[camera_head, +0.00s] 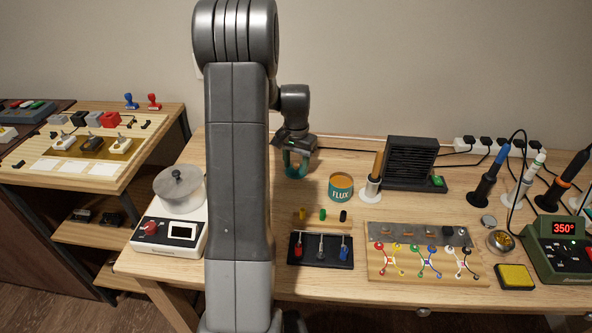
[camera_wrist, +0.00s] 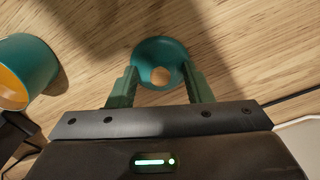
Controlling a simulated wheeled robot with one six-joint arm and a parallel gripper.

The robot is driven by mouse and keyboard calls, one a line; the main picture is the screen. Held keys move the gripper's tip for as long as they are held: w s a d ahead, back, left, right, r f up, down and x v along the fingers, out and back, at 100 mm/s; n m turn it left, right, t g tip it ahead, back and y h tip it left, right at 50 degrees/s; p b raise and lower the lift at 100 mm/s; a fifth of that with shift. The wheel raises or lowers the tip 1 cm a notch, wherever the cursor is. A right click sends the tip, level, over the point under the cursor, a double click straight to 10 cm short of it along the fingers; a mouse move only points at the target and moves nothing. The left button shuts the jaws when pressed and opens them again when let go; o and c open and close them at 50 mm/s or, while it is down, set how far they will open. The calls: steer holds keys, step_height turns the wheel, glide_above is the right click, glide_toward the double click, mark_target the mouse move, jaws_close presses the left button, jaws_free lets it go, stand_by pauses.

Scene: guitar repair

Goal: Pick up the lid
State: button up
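A small round teal lid (camera_wrist: 160,50) with a tan centre lies beyond my fingertips in the wrist view. My gripper (camera_wrist: 160,80) has its two green fingers spread apart, one at each side of the lid's near part. They overlap its edges in the picture; I cannot tell whether they press on it. In the head view my gripper (camera_head: 297,160) points down at the table, left of the flux can, with teal showing at its fingers. The teal flux can (camera_head: 341,188) stands upright with orange contents on top; it also shows at the left of the wrist view (camera_wrist: 36,66).
In front are a black tray (camera_head: 321,262) with clips and a wooden wire board (camera_head: 400,275). A scale with a round pot (camera_head: 178,190) stands left.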

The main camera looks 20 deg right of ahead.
steer(key=shift+s+f, duration=0.1)
steer(key=shift+f, duration=0.15)
steer(key=shift+c, duration=0.2)
steer(key=shift+r, duration=0.1)
